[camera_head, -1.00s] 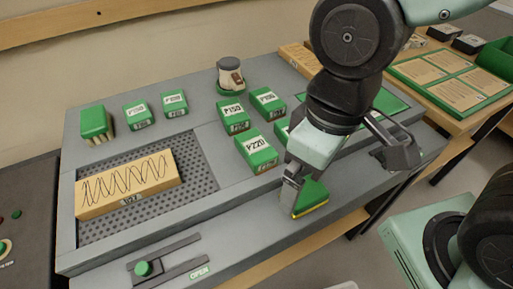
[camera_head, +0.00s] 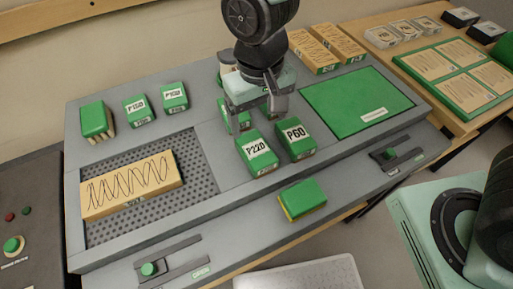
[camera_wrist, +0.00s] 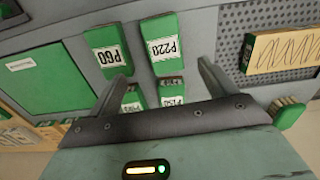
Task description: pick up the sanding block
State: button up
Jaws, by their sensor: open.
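Several green blocks stand on the grey bench. A plain green block with a yellow lower edge (camera_head: 302,198) lies alone on the front ledge, apart from my gripper. Blocks labelled P220 (camera_head: 257,153) and P60 (camera_head: 295,139) stand side by side behind it; the P220 (camera_wrist: 161,45) and P60 (camera_wrist: 108,50) blocks show in the wrist view too. My gripper (camera_head: 255,118) is open and empty above the row behind them. In the wrist view its fingertips (camera_wrist: 163,72) spread over that row, where two smaller labelled blocks are partly hidden. Which block is the sanding block is not marked.
A wooden block with a drawn zigzag (camera_head: 132,184) lies on a perforated panel at left. More green blocks (camera_head: 140,109) stand behind it. A green mat (camera_head: 357,102) lies clear at right. Sliders (camera_head: 150,268) sit along the front ledge.

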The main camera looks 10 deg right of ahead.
aim_at(256, 148)
notch_tip(256, 148, down, 6)
jog(key=shift+a+f+p, duration=0.2)
jog(key=shift+f+p, duration=0.2)
jog(key=shift+f, duration=0.9)
jog(key=shift+a+f+p, duration=0.15)
jog(key=shift+f+p, duration=0.2)
jog(key=shift+f, duration=0.95)
jog(key=c, duration=1.2)
